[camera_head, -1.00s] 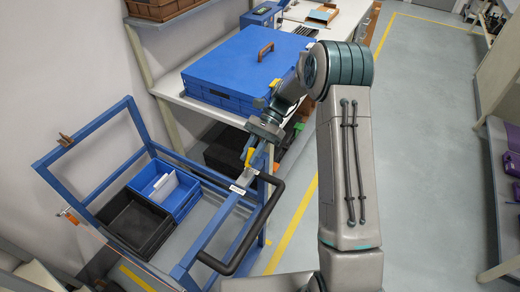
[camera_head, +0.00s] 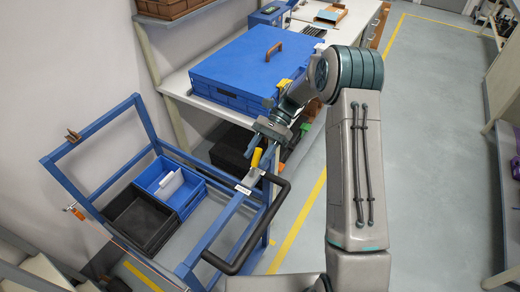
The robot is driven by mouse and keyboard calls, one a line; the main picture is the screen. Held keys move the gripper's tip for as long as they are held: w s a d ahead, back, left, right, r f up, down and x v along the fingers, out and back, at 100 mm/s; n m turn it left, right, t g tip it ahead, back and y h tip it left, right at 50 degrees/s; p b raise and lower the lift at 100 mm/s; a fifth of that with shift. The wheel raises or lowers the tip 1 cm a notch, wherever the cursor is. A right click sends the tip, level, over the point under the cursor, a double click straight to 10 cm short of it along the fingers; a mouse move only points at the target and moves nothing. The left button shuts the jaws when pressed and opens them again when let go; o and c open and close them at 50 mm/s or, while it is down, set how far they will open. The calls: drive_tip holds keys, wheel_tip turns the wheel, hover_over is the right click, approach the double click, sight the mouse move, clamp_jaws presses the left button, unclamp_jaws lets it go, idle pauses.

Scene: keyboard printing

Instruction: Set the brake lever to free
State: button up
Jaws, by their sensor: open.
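The gripper and my forearm hide part of the area behind the lever.
The trolley has a black push handle (camera_head: 253,240) and carries a black bin (camera_head: 139,217) and a blue bin (camera_head: 183,196). A large blue case (camera_head: 240,66) stands on the white bench (camera_head: 167,82) behind. Open grey floor (camera_head: 430,150) lies to the right.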

drive_tip(key=b+v, duration=0.2)
drive_tip(key=v, duration=1.2)
drive_tip(key=shift+b, duration=0.35)
drive_tip(key=shift+a, duration=0.15)
